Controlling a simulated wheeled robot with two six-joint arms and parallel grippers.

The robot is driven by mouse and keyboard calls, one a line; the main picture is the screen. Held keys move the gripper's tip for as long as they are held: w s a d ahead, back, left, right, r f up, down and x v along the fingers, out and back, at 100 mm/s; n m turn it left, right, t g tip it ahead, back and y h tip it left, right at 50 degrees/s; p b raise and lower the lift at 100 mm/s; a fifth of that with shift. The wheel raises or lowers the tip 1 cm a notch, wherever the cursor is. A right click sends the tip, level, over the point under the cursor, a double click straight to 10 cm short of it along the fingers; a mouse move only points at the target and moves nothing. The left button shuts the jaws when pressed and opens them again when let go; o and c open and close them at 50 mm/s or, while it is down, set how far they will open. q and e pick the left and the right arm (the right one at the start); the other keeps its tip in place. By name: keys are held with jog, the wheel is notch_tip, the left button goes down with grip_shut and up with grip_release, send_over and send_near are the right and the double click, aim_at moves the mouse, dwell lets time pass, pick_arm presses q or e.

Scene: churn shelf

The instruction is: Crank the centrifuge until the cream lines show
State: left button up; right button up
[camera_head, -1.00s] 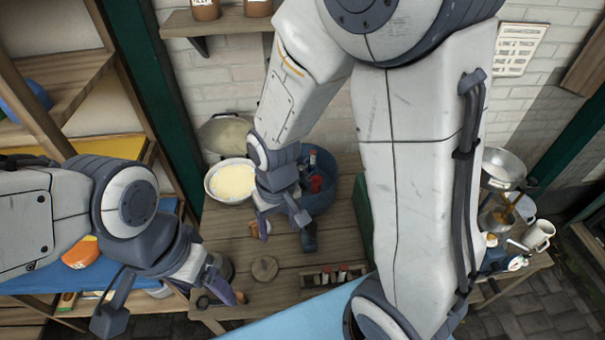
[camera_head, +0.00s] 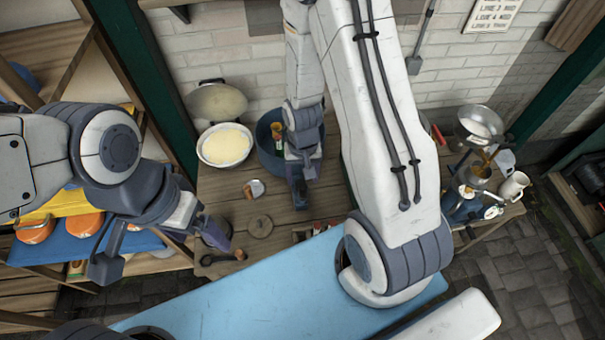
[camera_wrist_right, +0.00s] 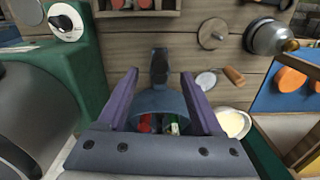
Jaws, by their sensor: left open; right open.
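The centrifuge (camera_head: 268,160) is a round blue tub on the wooden table, partly hidden behind my right arm. In the right wrist view its rim (camera_wrist_right: 160,98) and red and green tube parts inside show; cream lines cannot be made out. A dark crank handle (camera_wrist_right: 159,65) stands at the tub's edge; it also shows in the head view (camera_head: 298,195). My right gripper (camera_wrist_right: 157,88) is open, its purple fingers either side of the handle in the picture, not visibly closed on it. My left gripper (camera_head: 160,250) is open and empty at the table's left front corner.
A pan of cream (camera_head: 226,146) stands left of the tub. A metal separator (camera_head: 478,125) stands right.

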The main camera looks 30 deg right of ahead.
aim_at(303, 186)
jog(key=shift+f+b, duration=2.4)
jog(key=shift+f, duration=0.65)
jog(key=shift+f, duration=0.2)
grip_shut()
